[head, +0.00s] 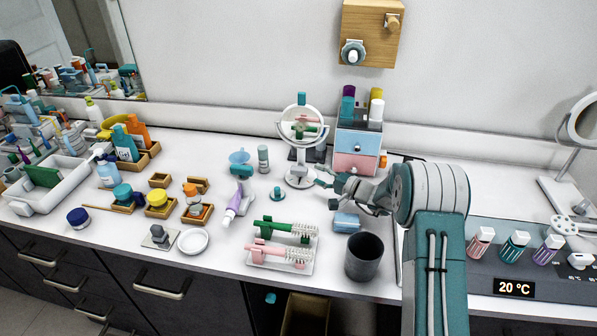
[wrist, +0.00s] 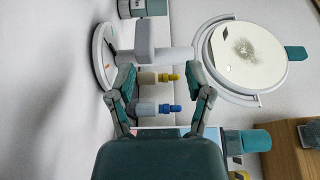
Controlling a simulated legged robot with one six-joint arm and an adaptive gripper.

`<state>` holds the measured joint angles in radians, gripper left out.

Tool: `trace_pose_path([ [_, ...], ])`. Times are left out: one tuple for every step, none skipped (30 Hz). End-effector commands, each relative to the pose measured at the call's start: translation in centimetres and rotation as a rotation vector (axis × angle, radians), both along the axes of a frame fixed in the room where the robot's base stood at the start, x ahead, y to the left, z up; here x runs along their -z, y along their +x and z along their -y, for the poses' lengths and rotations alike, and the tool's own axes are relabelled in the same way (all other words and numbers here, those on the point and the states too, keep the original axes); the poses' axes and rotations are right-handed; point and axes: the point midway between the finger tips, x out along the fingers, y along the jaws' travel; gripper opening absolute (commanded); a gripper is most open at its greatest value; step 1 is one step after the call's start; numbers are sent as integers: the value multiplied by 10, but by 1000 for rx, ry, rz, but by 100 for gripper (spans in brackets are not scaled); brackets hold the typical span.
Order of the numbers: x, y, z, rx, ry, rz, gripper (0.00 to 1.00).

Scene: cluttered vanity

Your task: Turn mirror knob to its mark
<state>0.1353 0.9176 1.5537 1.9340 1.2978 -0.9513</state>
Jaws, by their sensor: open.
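The round mirror (head: 302,122) stands upright on a white stem and round base (head: 300,180), left of my gripper (head: 324,178). In the wrist view the mirror (wrist: 245,62) is at right and its base (wrist: 103,55) at left, with a grey block and stem (wrist: 165,55) between. A small red mark (wrist: 106,66) shows on the base. A teal piece (head: 301,98) tops the mirror; I cannot tell whether it is the knob. My gripper (wrist: 163,83) is open and empty, its fingers spread just short of the stem, apparently not touching it.
Yellow- and blue-tipped pieces (wrist: 168,77) show between my fingers, close to the stem. A drawer organizer (head: 357,145) stands behind my gripper. A dark cup (head: 364,256) and a brush tray (head: 312,268) are in front. A teal-knobbed disc (head: 277,194) lies left of the base.

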Motion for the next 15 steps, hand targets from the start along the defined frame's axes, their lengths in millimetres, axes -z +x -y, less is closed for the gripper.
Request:
trace_pose_path([
  [11, 0, 0, 0, 1, -3, 66],
  [17, 0, 0, 0, 0, -4, 66],
  [24, 0, 0, 0, -1, -3, 66],
  [23, 3, -6, -3, -1, 2, 66],
  [22, 7, -12, -5, -2, 2, 66],
  [21, 11, -19, -5, -2, 2, 66],
  [21, 14, -23, -4, -1, 2, 66],
  [21, 17, -28, -4, -1, 3, 66],
  [21, 21, -34, -5, -2, 2, 66],
  [22, 24, -38, -4, -2, 2, 66],
  [22, 27, -42, -3, -2, 1, 66],
  [21, 30, -47, -3, -1, 1, 66],
  [21, 32, -50, -3, -1, 2, 66],
  [21, 34, -53, -2, -1, 2, 66],
  [21, 37, -56, -2, -2, 1, 66],
])
